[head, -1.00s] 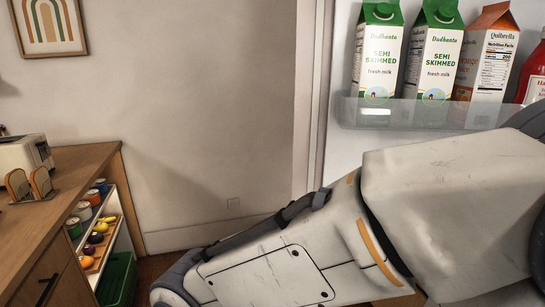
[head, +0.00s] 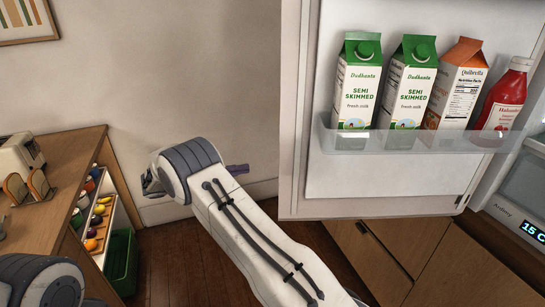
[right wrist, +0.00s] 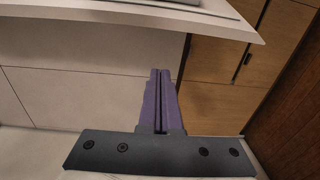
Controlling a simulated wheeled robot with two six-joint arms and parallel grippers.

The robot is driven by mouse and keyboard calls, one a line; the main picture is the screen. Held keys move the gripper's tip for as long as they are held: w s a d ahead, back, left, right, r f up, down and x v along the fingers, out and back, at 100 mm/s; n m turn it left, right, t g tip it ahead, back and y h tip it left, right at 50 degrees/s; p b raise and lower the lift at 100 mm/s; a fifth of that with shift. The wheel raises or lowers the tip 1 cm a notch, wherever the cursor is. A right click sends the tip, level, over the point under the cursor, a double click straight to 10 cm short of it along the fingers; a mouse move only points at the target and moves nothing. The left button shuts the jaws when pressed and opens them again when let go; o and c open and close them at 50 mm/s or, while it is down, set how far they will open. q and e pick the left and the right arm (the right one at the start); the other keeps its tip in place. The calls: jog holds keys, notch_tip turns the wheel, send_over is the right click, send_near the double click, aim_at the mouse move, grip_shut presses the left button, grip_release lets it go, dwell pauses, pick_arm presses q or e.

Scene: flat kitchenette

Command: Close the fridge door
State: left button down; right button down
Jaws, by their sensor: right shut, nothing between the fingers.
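The fridge door (head: 390,185) stands open on the right of the head view, its inner side facing me. Its clear shelf (head: 470,140) holds two green-topped milk cartons, an orange carton and a red bottle. My right arm reaches up from the bottom, and my right gripper (head: 238,169), purple-fingered, is partly hidden behind the wrist, left of the door's free edge. In the right wrist view the fingers (right wrist: 160,95) are shut and empty below a pale panel edge. I cannot tell whether they touch the door. My left gripper is not in view.
A wooden counter (head: 75,160) with a toaster stands on the left, with shelves of jars and fruit and a green crate (head: 121,262) at its end. Wooden cabinet fronts (head: 420,260) lie below the door. The floor (head: 185,270) between is clear.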

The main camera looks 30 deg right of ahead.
jog(key=r+p+x, duration=0.1)
jog(key=p+x, duration=0.4)
jog(key=x, duration=0.6)
jog(key=s+a+p, duration=0.2)
jog(key=s, duration=0.1)
jog(key=shift+a+f, duration=0.1)
jog(key=shift+a, duration=0.25)
